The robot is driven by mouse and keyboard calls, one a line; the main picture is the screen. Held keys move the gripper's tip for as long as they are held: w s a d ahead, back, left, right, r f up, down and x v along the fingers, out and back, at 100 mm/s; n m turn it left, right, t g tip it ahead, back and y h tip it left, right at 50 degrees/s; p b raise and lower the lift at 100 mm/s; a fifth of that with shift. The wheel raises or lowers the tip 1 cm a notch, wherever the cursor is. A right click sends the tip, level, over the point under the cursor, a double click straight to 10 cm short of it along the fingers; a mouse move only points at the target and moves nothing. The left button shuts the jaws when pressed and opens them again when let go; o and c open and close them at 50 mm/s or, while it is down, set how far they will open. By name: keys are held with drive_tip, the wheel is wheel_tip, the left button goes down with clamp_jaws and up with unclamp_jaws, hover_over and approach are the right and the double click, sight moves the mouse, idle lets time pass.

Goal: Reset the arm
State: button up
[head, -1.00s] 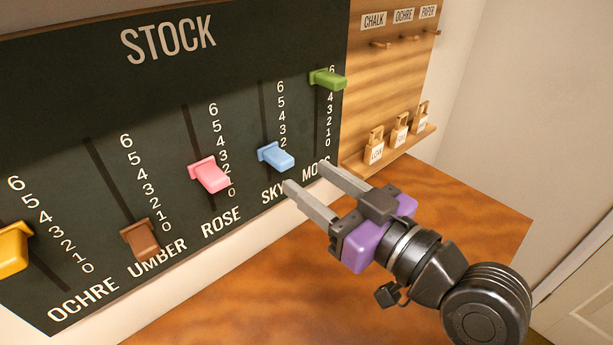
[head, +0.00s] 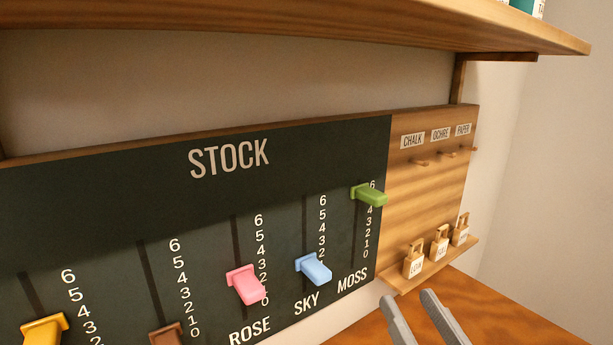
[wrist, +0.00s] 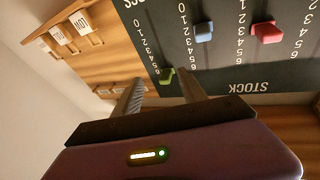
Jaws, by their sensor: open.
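My gripper (head: 423,316) shows only by its two grey fingers at the bottom right of the head view. They are apart with nothing between them. In the wrist view my gripper (wrist: 165,97) is also open and empty, facing the dark stock board. The board (head: 110,215) carries sliders on vertical slots: yellow (head: 45,328), brown (head: 166,335), pink (head: 246,285), blue (head: 313,268) and green (head: 369,195). The green one is near the top of its slot; pink and blue are low. My fingers stand apart from the sliders in the head view.
A wooden shelf (head: 300,28) overhangs the board. A wooden panel (head: 430,205) at the right has pegs labelled chalk, ochre and paper. Several small tags or locks (head: 439,243) stand on its ledge. The wooden tabletop (head: 500,310) is clear where it shows.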

drive_tip(key=s+d+f+g+h, duration=0.1)
drive_tip(key=s+d+f, duration=0.1)
drive_tip(key=s+f, duration=0.5)
drive_tip(key=s+d+f+m+g+h, duration=0.1)
drive_tip(key=s+f, duration=0.5)
drive_tip(key=s, duration=0.8)
drive_tip(key=s+d+f+g+h, duration=0.2)
drive_tip(key=s+f, duration=0.5)
drive_tip(key=s, duration=0.4)
drive_tip(key=shift+d+f+g+h, duration=0.35)
drive_tip(key=shift+g+h, duration=0.15)
drive_tip(key=shift+g, duration=0.1)
